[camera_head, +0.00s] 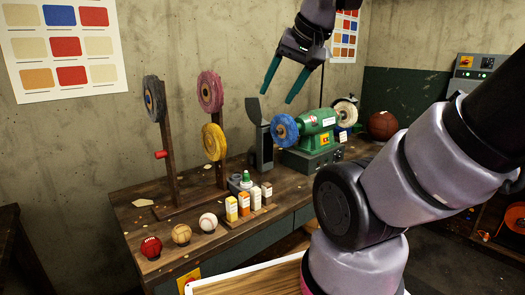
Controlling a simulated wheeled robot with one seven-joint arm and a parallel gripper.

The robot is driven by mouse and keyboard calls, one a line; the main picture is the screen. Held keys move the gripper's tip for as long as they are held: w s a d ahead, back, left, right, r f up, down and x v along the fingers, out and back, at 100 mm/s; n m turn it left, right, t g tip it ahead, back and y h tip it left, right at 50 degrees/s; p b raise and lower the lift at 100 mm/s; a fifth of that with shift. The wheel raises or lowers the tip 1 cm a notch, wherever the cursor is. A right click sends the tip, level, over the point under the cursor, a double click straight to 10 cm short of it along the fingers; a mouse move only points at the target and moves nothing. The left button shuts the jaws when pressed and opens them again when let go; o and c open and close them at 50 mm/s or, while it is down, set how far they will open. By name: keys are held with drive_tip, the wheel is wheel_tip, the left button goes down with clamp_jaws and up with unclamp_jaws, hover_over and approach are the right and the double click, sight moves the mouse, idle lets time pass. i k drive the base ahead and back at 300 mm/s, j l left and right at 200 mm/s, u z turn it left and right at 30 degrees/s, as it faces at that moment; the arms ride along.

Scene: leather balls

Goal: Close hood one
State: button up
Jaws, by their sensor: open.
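My gripper (277,97) is open and empty. Its two green fingers point down in the air above the bench, in the picture above the grey upright piece and the blue buffing wheel. The grey piece (264,146) stands on the bench left of the blue wheel (284,130), with a dark flap (253,108) standing up at its top; it looks like a hood with its cover raised. No label for hood one is readable. The green buffing machine (318,122) carries the blue wheel at its left and a pale wheel (345,111) at its right, partly behind the machine.
A wooden rack (170,160) with several coloured wheels stands at the left. Several small bottles (244,204) and three balls (181,234) lie along the bench's front. A brown ball (382,125) sits at the right back. My arm covers the bench's right front.

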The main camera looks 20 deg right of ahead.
sight(254, 109)
drive_tip(key=u, duration=0.25)
drive_tip(key=i+l+u, duration=0.1)
drive_tip(key=l+u, duration=0.55)
drive_tip(key=l, duration=0.3)
drive_tip(key=l+u, duration=0.1)
drive_tip(key=l, duration=0.75)
drive_tip(key=l+u, duration=0.15)
drive_tip(key=l, duration=0.75)
drive_tip(key=k+l+u, duration=0.1)
drive_tip(key=l, duration=1.35)
drive_tip(key=k+l, duration=0.15)
drive_tip(key=l, duration=0.45)
